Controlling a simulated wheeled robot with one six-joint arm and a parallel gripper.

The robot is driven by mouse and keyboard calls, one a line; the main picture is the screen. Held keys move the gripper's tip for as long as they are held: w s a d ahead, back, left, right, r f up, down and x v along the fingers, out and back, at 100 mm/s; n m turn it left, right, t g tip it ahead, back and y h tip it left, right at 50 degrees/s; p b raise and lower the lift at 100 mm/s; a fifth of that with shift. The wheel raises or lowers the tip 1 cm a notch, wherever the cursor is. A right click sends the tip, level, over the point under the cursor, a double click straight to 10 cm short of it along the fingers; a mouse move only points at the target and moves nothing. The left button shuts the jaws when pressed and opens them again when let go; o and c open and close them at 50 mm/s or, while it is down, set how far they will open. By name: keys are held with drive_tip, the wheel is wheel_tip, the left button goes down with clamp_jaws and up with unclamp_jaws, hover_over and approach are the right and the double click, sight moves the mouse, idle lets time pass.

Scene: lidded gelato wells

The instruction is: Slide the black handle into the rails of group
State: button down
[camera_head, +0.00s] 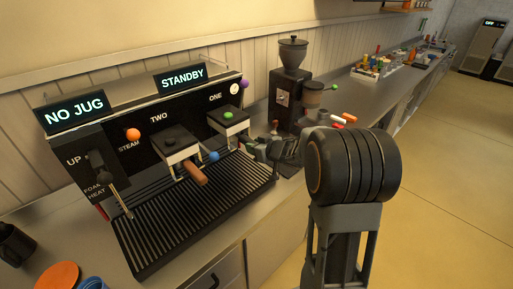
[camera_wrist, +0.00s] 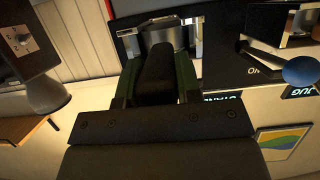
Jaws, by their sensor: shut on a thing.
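My gripper (camera_wrist: 158,66) is shut on the black handle (camera_wrist: 155,80), which lies between its two green-edged fingers in the wrist view. A shiny metal head (camera_wrist: 163,36) shows at the handle's far end, close to metal parts of the machine. I cannot tell whether it sits in the rails. In the head view my gripper (camera_head: 262,148) is beside group ONE (camera_head: 228,119), the box with a green knob. The handle is mostly hidden there by my arm. Group TWO (camera_head: 177,147) has a brown handle (camera_head: 190,172) sticking out of it.
The coffee machine (camera_head: 110,150) has a slatted drip tray (camera_head: 190,225) and signs reading NO JUG and STANDBY. A dark grinder (camera_head: 289,90) stands right of group ONE. A blue ball (camera_head: 213,156) is between the groups. Small items line the counter further back. Floor at right is clear.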

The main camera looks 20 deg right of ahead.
drive_tip(key=shift+w+a, duration=0.25)
drive_tip(key=shift+w, duration=0.2)
drive_tip(key=c, duration=0.7)
unclamp_jaws()
drive_tip(key=shift+s+d, duration=0.4)
drive_tip(key=shift+s, duration=0.5)
drive_tip(key=shift+s+d, duration=0.45)
drive_tip(key=shift+s, duration=0.45)
drive_tip(key=shift+s+d, duration=0.4)
drive_tip(key=shift+s, duration=0.5)
drive_tip(key=shift+s, duration=0.1)
drive_tip(key=v, duration=1.3)
drive_tip(key=shift+s+r, duration=0.15)
drive_tip(key=shift+s, duration=0.15)
